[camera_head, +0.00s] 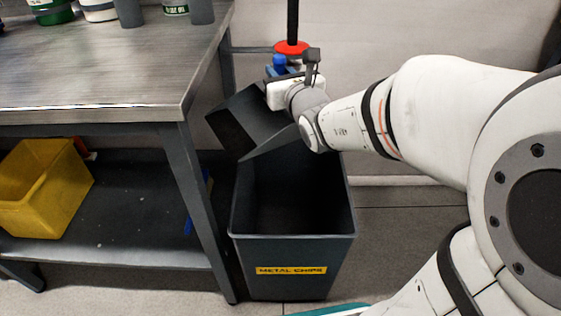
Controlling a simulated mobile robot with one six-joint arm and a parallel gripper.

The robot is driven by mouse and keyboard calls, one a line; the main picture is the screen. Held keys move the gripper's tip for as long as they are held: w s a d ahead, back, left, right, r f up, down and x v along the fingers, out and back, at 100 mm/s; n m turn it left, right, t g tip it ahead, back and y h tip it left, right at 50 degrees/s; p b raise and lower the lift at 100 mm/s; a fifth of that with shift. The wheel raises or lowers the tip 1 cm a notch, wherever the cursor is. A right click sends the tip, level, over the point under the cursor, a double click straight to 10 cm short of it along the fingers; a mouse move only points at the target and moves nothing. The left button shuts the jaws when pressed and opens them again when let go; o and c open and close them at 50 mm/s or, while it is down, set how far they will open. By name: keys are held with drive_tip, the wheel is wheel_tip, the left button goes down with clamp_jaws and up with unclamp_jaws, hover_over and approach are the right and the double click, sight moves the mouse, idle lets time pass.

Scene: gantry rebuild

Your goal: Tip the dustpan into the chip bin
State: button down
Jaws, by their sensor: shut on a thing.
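The dustpan (247,124) is a dark grey pan with a black upright handle (292,18) and a red collar. It is tilted, with its open side toward the lower left and front, above the back of the chip bin. The chip bin (290,251) is a dark open-topped bin with a yellow "METAL CHIPS" label, standing on the floor. I see no chips in its dark inside. My gripper (286,66) is shut on the dustpan near the base of the handle, behind and above the bin. Its fingertips are mostly hidden by the wrist.
A steel workbench (105,75) stands close to the left of the bin, with bottles (100,10) and grey cylinders at its back. A yellow box (44,187) sits on its lower shelf. A wall is behind. Floor to the right of the bin is partly clear.

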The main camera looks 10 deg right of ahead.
drive_tip(key=shift+r, duration=0.1)
drive_tip(key=shift+r, duration=0.4)
drive_tip(key=shift+f, duration=0.45)
